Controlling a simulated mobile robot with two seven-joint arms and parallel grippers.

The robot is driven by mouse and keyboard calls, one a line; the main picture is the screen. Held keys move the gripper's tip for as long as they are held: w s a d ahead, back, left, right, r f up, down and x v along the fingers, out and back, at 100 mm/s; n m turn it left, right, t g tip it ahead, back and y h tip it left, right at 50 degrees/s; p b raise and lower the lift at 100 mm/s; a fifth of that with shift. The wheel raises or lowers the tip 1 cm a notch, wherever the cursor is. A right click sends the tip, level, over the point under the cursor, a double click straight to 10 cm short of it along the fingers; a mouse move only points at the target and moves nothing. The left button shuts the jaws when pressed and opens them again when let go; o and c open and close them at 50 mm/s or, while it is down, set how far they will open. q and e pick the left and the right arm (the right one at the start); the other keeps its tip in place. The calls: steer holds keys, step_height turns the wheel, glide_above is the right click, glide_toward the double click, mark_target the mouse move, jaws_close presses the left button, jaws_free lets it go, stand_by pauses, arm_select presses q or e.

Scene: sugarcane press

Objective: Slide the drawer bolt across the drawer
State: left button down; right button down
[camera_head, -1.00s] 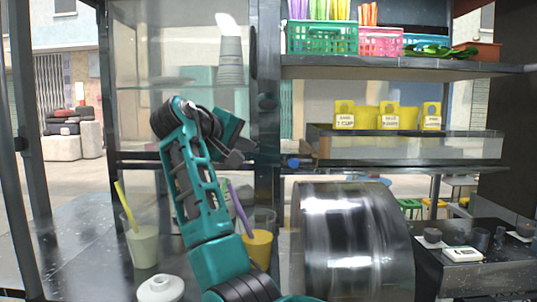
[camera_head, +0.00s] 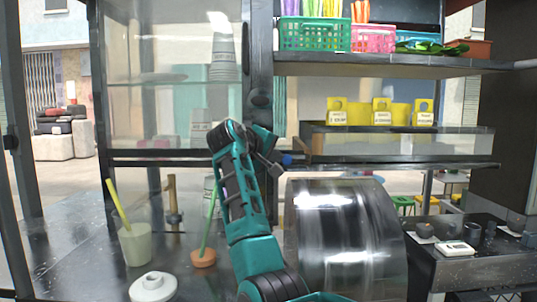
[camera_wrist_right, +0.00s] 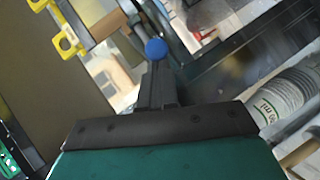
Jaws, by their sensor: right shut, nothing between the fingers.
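The drawer bolt's blue knob (camera_head: 287,160) shows at the left end of the long clear-fronted drawer (camera_head: 400,146), under the right-hand shelf. My right gripper (camera_head: 277,170) is shut and empty, close to the left of and just below the knob. In the wrist view the blue knob (camera_wrist_right: 155,49) appears right at the tip of the shut dark fingers (camera_wrist_right: 157,78). I cannot tell whether they touch. The bolt's shaft is hard to make out. My left gripper is not in view.
A large shiny metal drum (camera_head: 345,235) stands just below and right of the gripper. A dark upright post (camera_head: 259,90) rises beside it. A cup with a yellow straw (camera_head: 134,243) and a clay pot with a green straw (camera_head: 204,258) stand at left.

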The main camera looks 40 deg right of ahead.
arm_select(q)
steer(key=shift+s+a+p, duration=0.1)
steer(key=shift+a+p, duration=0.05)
steer(key=shift+p, duration=0.25)
arm_select(e)
steer(key=s+d, duration=0.2)
steer(key=d, duration=0.1)
steer(key=shift+s, duration=0.3)
